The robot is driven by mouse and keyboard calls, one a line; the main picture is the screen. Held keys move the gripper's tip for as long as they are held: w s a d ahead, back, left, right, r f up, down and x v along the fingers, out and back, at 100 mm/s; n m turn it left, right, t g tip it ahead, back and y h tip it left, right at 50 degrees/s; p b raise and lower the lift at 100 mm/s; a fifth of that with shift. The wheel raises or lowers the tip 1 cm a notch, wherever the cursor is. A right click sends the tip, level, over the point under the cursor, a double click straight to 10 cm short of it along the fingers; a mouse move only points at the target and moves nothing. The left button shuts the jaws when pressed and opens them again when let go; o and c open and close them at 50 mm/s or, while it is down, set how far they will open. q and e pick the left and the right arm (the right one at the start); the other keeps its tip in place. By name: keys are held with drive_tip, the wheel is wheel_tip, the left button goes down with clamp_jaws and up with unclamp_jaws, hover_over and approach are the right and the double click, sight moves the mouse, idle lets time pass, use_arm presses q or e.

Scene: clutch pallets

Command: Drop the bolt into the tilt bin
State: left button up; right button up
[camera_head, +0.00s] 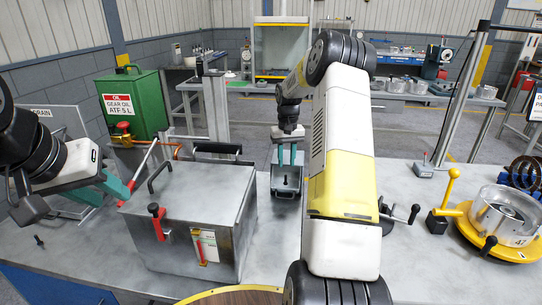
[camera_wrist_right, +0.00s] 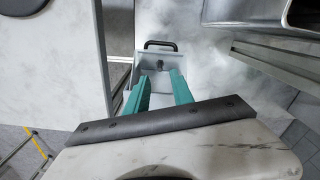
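The grey metal case (camera_head: 190,215) with black handles and a red latch stands left of the bin. A green oil box (camera_head: 133,103) is behind it. A small dark bolt-like part (camera_head: 38,241) stands at the left. A yellow clamp fixture (camera_head: 497,225) is at the right.

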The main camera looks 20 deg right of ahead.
drive_tip(key=shift+r, duration=0.15)
wheel_tip(320, 180, up, 8)
drive_tip(key=shift+f, duration=0.2)
idle(0.4)
drive_tip(key=s+a+r+n+t, duration=0.1)
drive_tip(key=s+a+r+t, duration=0.2)
drive_tip(key=s+a+r, duration=1)
drive_tip(key=s+a+t+y, duration=0.1)
drive_tip(key=s+a, duration=0.1)
drive_tip(key=s, duration=0.8)
drive_tip(key=s+a+n+t+y, duration=0.1)
drive_tip(key=s+a+t, duration=0.1)
drive_tip(key=s, duration=0.9)
drive_tip(key=shift+a, duration=0.5)
